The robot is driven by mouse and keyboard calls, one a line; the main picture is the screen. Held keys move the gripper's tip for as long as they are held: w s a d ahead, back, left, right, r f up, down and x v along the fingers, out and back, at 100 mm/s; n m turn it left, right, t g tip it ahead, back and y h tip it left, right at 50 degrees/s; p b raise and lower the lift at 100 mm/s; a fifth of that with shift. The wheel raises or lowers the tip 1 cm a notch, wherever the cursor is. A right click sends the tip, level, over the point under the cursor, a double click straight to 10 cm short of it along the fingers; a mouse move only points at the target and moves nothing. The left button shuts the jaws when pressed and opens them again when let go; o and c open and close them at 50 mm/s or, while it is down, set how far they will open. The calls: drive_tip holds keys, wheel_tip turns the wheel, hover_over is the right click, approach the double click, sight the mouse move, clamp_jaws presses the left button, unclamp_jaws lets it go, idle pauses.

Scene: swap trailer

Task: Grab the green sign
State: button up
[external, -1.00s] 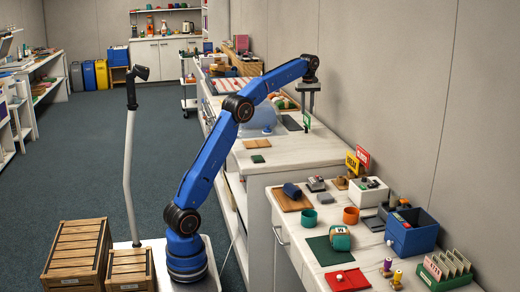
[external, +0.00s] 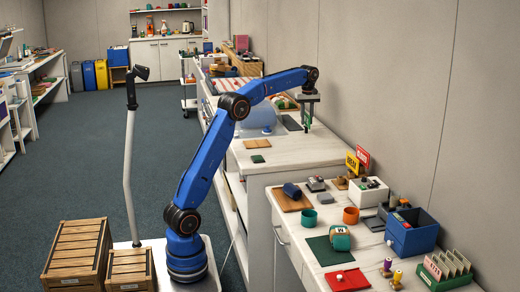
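The green sign (external: 307,119) stands on the far light counter, near its back edge by the wall. It is small in the external view and partly covered by my gripper. My gripper (external: 309,123) points straight down at the sign, with its fingers overlapping it in the picture. I cannot tell whether the fingers touch the sign or whether they are open or shut.
A dark flat pad (external: 290,122) lies left of the sign. A yellow sign (external: 352,162) and a red sign (external: 363,159) stand on the nearer counter.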

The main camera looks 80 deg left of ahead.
drive_tip(key=shift+f, duration=0.2)
idle(0.5)
clamp_jaws()
